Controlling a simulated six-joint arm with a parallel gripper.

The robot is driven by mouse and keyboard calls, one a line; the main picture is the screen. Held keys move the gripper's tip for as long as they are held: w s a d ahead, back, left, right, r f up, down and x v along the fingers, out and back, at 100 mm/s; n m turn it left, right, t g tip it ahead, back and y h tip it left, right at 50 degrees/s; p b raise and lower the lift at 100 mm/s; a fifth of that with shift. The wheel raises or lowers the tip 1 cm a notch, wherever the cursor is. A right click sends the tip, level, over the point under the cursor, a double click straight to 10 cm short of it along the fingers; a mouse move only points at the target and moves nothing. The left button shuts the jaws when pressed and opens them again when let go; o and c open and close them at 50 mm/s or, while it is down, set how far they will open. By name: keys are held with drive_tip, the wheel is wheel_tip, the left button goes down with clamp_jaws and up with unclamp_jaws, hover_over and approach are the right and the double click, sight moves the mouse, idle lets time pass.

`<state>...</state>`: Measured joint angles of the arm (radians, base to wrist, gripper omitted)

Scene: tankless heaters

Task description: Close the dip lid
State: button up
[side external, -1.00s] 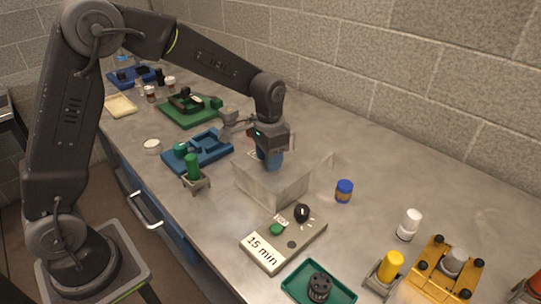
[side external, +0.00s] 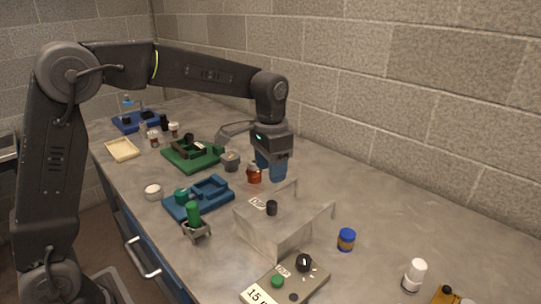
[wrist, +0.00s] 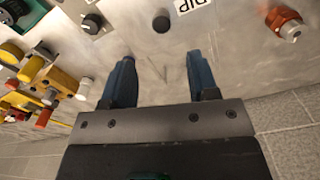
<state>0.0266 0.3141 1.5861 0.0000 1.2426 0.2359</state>
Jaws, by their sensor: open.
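The dip box is a grey metal box (side external: 262,235) on the bench. In the wrist view the knob (wrist: 161,24) and the upside-down DIP label (wrist: 190,4) show at the top edge. My gripper (side external: 270,170) has blue fingers pointing down, above and behind the lid in the side view.
The control panel with a black dial (side external: 303,262) sits in front.

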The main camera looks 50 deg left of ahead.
drive_tip(key=shift+r, duration=1.45)
drive_tip(key=s+a+n+t, duration=0.1)
drive_tip(key=s+n+t, duration=0.2)
drive_tip(key=s, duration=2)
drive_tip(key=t, duration=0.2)
drive_tip(key=shift+f+t, duration=0.15)
drive_tip(key=shift+t, duration=0.15)
drive_tip(key=shift+s, duration=0.1)
